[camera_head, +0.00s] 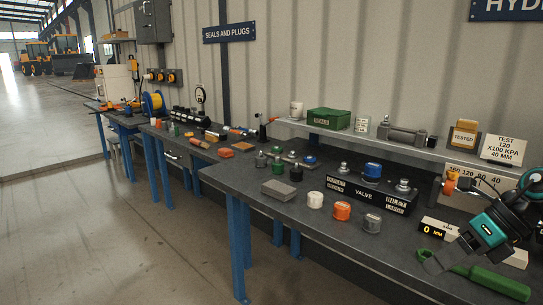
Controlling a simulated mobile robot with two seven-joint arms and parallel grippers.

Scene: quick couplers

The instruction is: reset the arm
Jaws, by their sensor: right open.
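My right gripper (434,260) comes in at the right edge, with a teal and black body and grey fingers pointing down and left over the bench. It is open, and I see nothing between its fingers. It is close to the green handled tool (490,279) lying at the front right; I cannot tell whether they touch. My left gripper is not in view.
The black valve block (370,194) carries metal couplers and a blue cap. White (315,199), orange (342,210) and grey (372,222) caps stand before it. A 0 MM display (438,229) is beside my gripper.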

